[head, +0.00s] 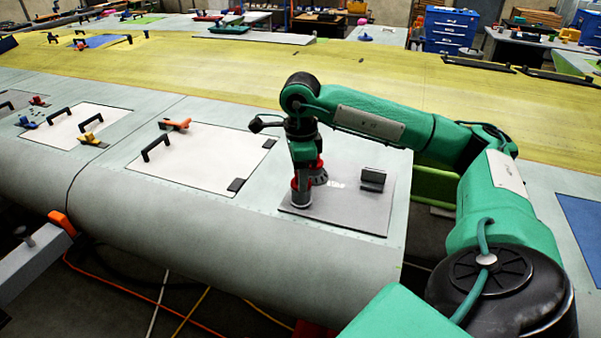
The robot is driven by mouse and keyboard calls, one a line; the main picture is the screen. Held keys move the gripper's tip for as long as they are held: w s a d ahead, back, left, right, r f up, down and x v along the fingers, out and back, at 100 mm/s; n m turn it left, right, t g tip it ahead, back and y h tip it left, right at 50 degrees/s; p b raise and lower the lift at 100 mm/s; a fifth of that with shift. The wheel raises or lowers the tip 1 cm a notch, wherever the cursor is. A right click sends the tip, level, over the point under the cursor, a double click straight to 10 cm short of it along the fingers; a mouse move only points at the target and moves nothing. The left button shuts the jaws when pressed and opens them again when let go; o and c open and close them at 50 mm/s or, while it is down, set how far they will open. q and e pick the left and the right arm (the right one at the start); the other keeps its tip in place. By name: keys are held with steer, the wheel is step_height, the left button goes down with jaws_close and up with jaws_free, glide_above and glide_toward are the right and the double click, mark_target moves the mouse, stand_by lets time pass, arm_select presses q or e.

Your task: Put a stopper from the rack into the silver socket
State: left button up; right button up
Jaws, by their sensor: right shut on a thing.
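My right gripper (308,176) points down over the left part of a grey board (344,212) on the wing's near right end. Its jaws are shut on a stopper, which the fingers and the small scale mostly hide. A silver cylindrical socket (301,199) stands on the board directly below the red part at the gripper. I cannot tell whether the stopper touches it or is inside it. A dark round socket (319,179) stands just behind and to the right. A small dark rack (372,178) stands on the board's right side. My left gripper is out of view.
A white hatch panel (200,160) with a black handle (155,147) and an orange clamp (174,124) lies left of the board. Another panel (80,127) with tools is farther left. The wing's curved front edge drops to a floor with cables. The yellow wing area behind is mostly clear.

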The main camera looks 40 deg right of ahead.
steer(key=o, duration=1.1)
steer(key=shift+c, duration=0.2)
steer(key=shift+r, duration=0.1)
step_height(320, 180, up, 5)
steer(key=shift+f+b, duration=0.1)
steer(key=shift+b, duration=0.55)
step_height(320, 180, up, 9)
steer(key=p, duration=0.2)
steer(key=shift+s+f, duration=0.1)
steer(key=shift+f, duration=0.05)
